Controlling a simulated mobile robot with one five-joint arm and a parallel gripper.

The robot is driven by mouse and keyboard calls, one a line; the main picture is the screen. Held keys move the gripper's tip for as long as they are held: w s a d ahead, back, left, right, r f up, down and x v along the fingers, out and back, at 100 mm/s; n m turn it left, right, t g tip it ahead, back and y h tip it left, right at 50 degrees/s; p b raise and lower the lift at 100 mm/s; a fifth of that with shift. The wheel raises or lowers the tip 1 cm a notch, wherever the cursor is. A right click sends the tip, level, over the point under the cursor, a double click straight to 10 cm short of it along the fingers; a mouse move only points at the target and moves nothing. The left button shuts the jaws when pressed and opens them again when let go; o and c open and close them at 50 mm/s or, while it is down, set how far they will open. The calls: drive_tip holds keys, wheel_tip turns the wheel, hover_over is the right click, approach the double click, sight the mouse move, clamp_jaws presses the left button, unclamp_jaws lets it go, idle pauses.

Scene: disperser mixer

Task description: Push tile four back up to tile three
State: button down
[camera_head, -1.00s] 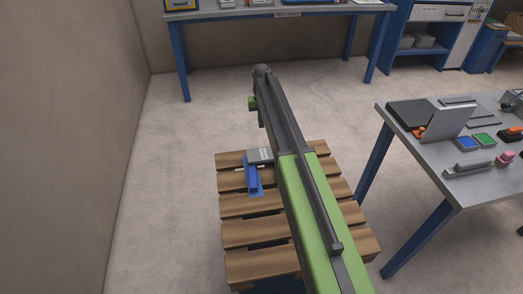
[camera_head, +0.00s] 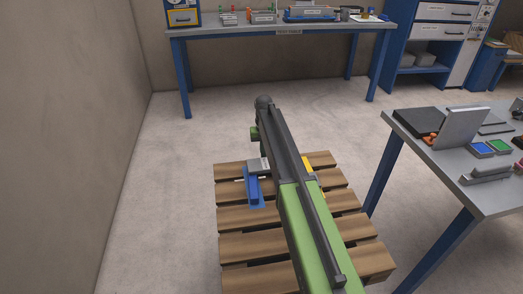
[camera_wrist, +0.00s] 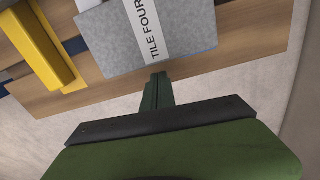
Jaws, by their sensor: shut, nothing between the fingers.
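Tile four, a grey speckled slab with a white "TILE FOUR" label, fills the top middle of the wrist view (camera_wrist: 190,42). It lies by the edge of the wooden pallet (camera_wrist: 250,62). My gripper (camera_wrist: 157,76) is shut and empty, its tips just short of the tile's near edge; I cannot tell whether they touch. Tile three cannot be made out. In the head view a grey slab (camera_head: 254,165) shows at the pallet's far edge, partly behind my arm; its label is not readable there.
A yellow bar (camera_wrist: 38,45) lies left of tile four in the wrist view. A blue bracket (camera_head: 253,190) stands on the pallet in the head view. A cluttered table (camera_head: 480,190) is at right, a bench (camera_head: 290,32) at the back. Floor beyond the pallet is clear.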

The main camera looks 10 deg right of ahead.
sight(265, 161)
drive_tip(key=shift+s+r, duration=0.1)
drive_tip(key=shift+s, duration=0.6)
drive_tip(key=s, duration=0.4)
drive_tip(key=shift+s+a, duration=0.2)
drive_tip(key=shift+s, duration=0.15)
drive_tip(key=shift+w, duration=0.1)
drive_tip(key=shift+w, duration=0.3)
drive_tip(key=w, duration=0.2)
drive_tip(key=w+r+p, duration=0.1)
drive_tip(key=shift+w+d, duration=0.1)
drive_tip(key=shift+w, duration=0.3)
wheel_tip(265, 161, up, 9)
drive_tip(key=p, duration=0.9)
drive_tip(key=shift+s+r, duration=0.15)
drive_tip(key=shift+s, duration=0.05)
